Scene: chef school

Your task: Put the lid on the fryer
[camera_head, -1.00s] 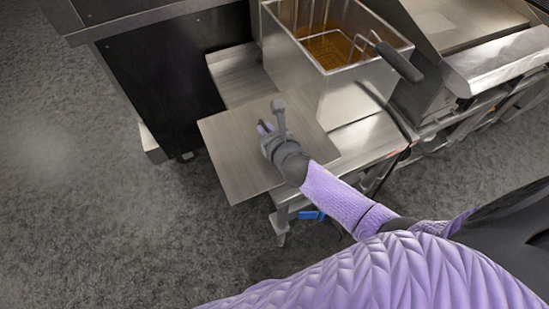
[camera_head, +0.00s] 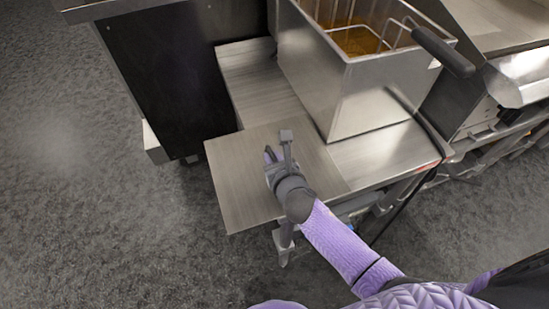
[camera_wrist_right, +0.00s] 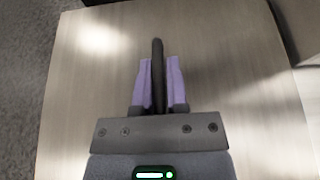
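The lid (camera_head: 235,185) is a flat, square metal plate with a dark upright handle (camera_wrist_right: 158,65). My right gripper (camera_head: 279,164) is above the lid. In the right wrist view its two purple fingers (camera_wrist_right: 160,85) are closed around the handle. The fryer (camera_head: 350,95) is a steel box with an open top, to the right of and behind the lid in the head view. A wire basket and amber oil (camera_head: 362,40) show inside it. The lid is in front of the fryer, lower in the picture, and not over its opening. My left gripper is out of view.
A steel counter (camera_head: 262,90) runs under and beside the fryer. A dark cabinet (camera_head: 170,80) stands at left. The basket's black handle (camera_head: 443,52) sticks out over the fryer's right rim. Another steel appliance (camera_head: 505,25) is at right. Open grey floor (camera_head: 90,220) lies at left.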

